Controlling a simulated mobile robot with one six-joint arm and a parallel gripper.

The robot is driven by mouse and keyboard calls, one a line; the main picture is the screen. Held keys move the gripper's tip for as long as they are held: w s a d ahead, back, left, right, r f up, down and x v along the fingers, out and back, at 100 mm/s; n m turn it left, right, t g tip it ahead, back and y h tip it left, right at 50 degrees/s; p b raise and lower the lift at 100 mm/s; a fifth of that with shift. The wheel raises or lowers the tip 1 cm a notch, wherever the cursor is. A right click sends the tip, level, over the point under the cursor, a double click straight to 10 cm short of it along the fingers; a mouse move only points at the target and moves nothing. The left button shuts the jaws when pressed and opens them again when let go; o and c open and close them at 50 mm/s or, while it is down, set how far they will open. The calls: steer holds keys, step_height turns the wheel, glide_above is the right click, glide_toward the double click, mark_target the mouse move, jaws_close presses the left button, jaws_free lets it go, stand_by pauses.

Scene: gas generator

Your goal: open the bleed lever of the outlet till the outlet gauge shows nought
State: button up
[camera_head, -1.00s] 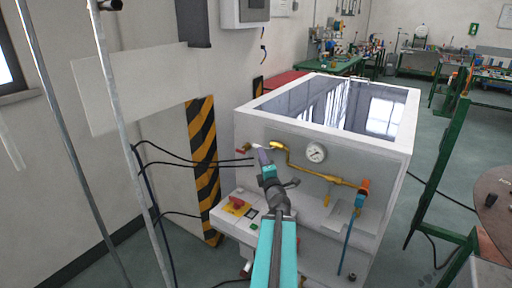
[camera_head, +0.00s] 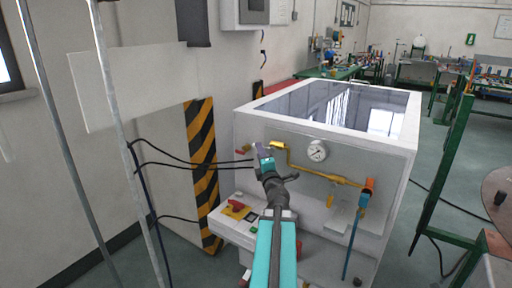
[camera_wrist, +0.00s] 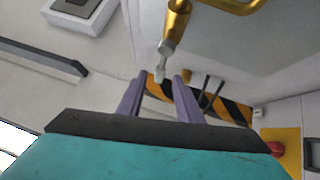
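The outlet gauge (camera_head: 317,151) is a round white dial on the front panel of the white machine; its needle is too small to read. A brass pipe (camera_head: 335,178) runs below it, with its left end near my gripper (camera_head: 261,152). In the wrist view, a small pale lever (camera_wrist: 161,68) hangs from a brass fitting (camera_wrist: 173,34), probably the bleed lever. My gripper's two purple fingers (camera_wrist: 159,97) are apart, with the lever just beyond their tips and roughly between them. I cannot tell whether they touch it. In the head view my gripper hides most of the lever.
An orange fitting (camera_head: 369,186) with a blue hose (camera_head: 350,243) is at the panel's right. A control box with a red knob (camera_head: 236,204) sits low at the left. Black cables hang left of the machine. A green frame (camera_head: 445,180) stands at the right.

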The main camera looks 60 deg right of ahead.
steer(key=x, duration=0.8)
steer(key=shift+w+p, duration=0.2)
steer(key=shift+p, duration=0.2)
steer(key=shift+d, duration=0.15)
steer(key=shift+c, duration=0.4)
jaws_close()
